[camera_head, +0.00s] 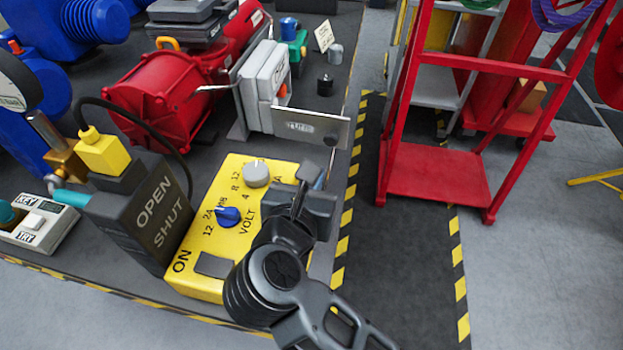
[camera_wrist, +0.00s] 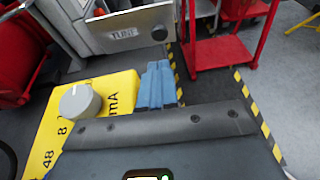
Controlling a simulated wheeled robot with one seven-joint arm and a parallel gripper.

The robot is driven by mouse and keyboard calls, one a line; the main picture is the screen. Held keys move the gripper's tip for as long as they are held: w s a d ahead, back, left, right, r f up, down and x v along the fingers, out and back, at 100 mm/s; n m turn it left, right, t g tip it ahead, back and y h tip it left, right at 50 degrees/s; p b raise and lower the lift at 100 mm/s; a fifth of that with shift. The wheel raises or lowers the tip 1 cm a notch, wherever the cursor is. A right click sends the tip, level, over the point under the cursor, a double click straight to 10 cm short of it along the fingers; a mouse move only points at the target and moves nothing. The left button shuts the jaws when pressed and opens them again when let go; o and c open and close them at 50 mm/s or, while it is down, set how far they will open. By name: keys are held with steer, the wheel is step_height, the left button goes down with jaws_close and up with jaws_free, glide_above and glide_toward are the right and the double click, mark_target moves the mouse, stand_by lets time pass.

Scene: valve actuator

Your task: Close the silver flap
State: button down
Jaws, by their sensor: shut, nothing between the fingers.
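In the wrist view the flap (camera_wrist: 124,33) is at the top, beside the box (camera_wrist: 95,9). My gripper (camera_head: 309,176) is shut and empty, in front of and below the flap's free end. In the wrist view its fingers (camera_wrist: 158,85) are together, with a visible gap to the flap. The flap's back face is hidden.
A yellow volt box (camera_head: 215,262) with a blue dial and a grey knob lies just left of my gripper. A dark OPEN/SHUT box (camera_head: 143,215) stands further left. A red machine (camera_head: 160,95) is behind. A red frame cart (camera_head: 437,178) stands right, across a striped floor strip.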

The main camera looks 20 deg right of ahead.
mark_target(331, 140)
steer(key=x, duration=0.3)
steer(key=p+x, duration=0.1)
steer(key=x, duration=0.2)
steer(key=r+x, duration=0.1)
steer(key=x, duration=0.2)
steer(key=shift+w+d, duration=0.3)
steer(key=shift+d, duration=0.05)
steer(key=shift+d+p, duration=0.15)
steer(key=shift+p, duration=0.15)
